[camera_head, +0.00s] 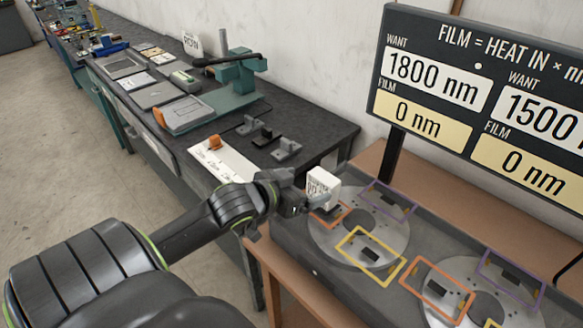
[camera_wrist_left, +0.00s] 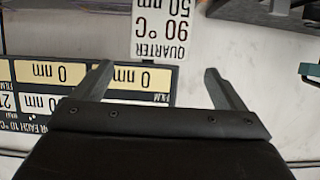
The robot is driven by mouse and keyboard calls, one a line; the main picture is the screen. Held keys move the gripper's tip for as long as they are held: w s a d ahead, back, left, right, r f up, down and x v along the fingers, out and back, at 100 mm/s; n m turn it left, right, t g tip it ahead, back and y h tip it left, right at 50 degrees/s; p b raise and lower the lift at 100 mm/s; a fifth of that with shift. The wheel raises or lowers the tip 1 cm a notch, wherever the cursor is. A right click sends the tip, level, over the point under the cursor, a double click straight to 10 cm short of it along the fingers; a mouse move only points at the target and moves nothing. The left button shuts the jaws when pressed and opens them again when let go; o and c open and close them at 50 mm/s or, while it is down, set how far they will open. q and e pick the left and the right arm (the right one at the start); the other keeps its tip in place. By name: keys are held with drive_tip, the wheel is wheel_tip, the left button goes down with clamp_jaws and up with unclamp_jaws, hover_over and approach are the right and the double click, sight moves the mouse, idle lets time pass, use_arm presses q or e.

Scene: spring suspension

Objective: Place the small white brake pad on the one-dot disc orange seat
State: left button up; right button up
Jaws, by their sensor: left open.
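The small white brake pad (camera_head: 323,187) is a white block with dark lettering. It stands at the orange-outlined seat (camera_head: 342,220) of the left disc (camera_head: 322,247), partly covering that seat. In the left wrist view its labelled face (camera_wrist_left: 161,30) reads upside down "QUARTER 90 °C 50 nm". My left gripper (camera_head: 303,200) is open beside the pad. In the wrist view its two fingers (camera_wrist_left: 158,82) are spread apart, with the pad's label between and beyond them. The right disc (camera_head: 428,300) also has an orange outline.
Both discs also carry purple and yellow outlined seats with dark blocks. A black sign (camera_head: 480,95) stands behind them. On the dark bench (camera_head: 310,128) are a white strip with an orange piece (camera_head: 215,142), several small grey and black blocks, and a green press (camera_head: 235,75).

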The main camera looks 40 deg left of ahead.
use_arm(q)
drive_tip(key=shift+v, duration=2.05)
drive_tip(key=s+d+f+n+g+y, duration=0.1)
drive_tip(key=s+d+f+g+y, duration=0.25)
drive_tip(key=s+f+g, duration=1.1)
drive_tip(key=s+a+f+t+h+b, duration=0.1)
drive_tip(key=s+f+t, duration=0.1)
drive_tip(key=f, duration=1.3)
drive_tip(key=s+a+f+t+b, duration=0.1)
drive_tip(key=s+f+t, duration=0.1)
drive_tip(key=f, duration=1.2)
drive_tip(key=s+d+f+g+b, duration=0.1)
drive_tip(key=s+f, duration=1.4)
drive_tip(key=f, duration=0.3)
drive_tip(key=shift+s+d+f+g, duration=0.3)
drive_tip(key=shift+d+f+g, duration=0.05)
drive_tip(key=shift+d+f, duration=0.05)
